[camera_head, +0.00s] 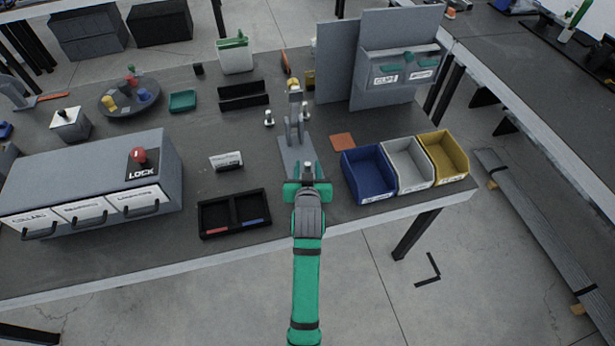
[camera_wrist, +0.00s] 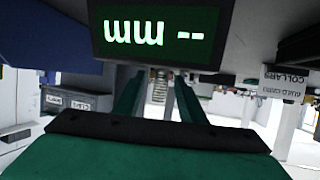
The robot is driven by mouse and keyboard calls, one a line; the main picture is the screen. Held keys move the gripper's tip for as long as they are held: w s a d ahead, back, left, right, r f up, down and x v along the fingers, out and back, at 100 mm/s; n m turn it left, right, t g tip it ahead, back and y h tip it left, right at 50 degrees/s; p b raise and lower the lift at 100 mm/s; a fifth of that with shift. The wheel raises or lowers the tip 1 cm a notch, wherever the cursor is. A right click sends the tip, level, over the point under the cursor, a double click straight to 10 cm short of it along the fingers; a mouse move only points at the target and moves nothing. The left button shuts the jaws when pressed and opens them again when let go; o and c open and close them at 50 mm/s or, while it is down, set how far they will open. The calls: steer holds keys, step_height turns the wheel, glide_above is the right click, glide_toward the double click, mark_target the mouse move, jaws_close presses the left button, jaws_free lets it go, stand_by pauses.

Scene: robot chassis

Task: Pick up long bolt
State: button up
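My gripper (camera_head: 307,178) is over the front of the bench, at the near end of the grey fixture (camera_head: 290,145). In the wrist view its two green fingers (camera_wrist: 160,100) stand apart. A threaded metal bolt (camera_wrist: 159,84) shows between them, with a visible gap on each side. A small silvery top (camera_head: 308,165) shows at the fingertips in the head view; I cannot tell its length. Two more upright bolts stand farther back, one left of the fixture (camera_head: 268,118) and one beside its upright (camera_head: 305,112). The gripper hides what lies below it.
Blue (camera_head: 368,177), white (camera_head: 409,166) and yellow (camera_head: 443,157) bins stand to the right. A black divided tray (camera_head: 234,213) lies to the left. A grey panel with a labelled holder (camera_head: 400,78) stands behind. An orange square (camera_head: 343,141) lies near the blue bin.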

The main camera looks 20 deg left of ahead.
jaws_close()
steer(key=shift+w+r, duration=0.1)
